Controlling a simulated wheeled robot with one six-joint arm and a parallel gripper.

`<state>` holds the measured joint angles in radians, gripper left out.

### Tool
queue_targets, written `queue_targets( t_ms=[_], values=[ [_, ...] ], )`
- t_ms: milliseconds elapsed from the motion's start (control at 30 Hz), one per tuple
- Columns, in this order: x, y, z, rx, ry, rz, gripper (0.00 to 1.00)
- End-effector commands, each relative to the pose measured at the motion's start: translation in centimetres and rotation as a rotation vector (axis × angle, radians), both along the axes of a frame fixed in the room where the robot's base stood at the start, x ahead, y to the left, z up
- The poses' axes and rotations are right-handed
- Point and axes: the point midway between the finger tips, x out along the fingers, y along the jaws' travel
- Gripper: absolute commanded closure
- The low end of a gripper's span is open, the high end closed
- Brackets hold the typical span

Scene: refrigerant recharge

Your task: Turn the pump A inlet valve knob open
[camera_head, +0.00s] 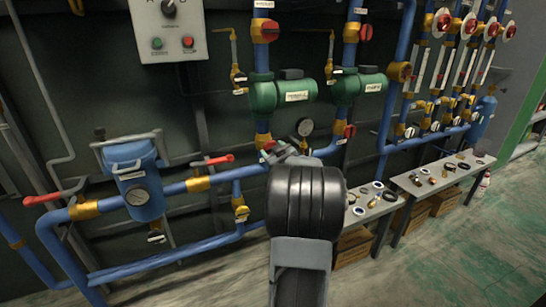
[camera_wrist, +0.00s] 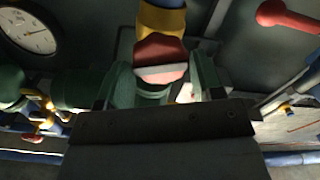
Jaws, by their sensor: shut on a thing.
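The pump A inlet valve has a red knob (camera_head: 263,140) on the blue pipe below the left green pump (camera_head: 283,93). In the wrist view the red knob (camera_wrist: 160,52) sits between my two fingers, with a pale front edge facing me and a yellow fitting above it. My gripper (camera_head: 279,150) is at the knob, reaching in from the lower right. In the wrist view my gripper (camera_wrist: 159,80) is shut on the knob, one finger on each side. The dark palm hides the lower part of that view. The knob's turn angle is hard to read.
A pressure gauge (camera_head: 305,127) is right of the knob. A red lever (camera_head: 212,160) is on the pipe at left. Another red knob (camera_head: 349,131) is under the right green pump (camera_head: 358,86). A grey bench (camera_head: 435,187) with small parts stands at right; open floor lies in front.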

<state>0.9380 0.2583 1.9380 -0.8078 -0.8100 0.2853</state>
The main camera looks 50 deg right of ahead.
Motion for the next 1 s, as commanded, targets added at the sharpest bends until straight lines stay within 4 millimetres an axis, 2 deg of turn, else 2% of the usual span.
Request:
queue_targets(
  t_ms=[600, 1000],
  values=[
    [-0.02, 0.04, -0.39, -0.063, 0.032, 0.001, 0.67],
    [-0.02, 0.05, -0.61, -0.291, 0.124, 0.001, 0.67]
  ],
)
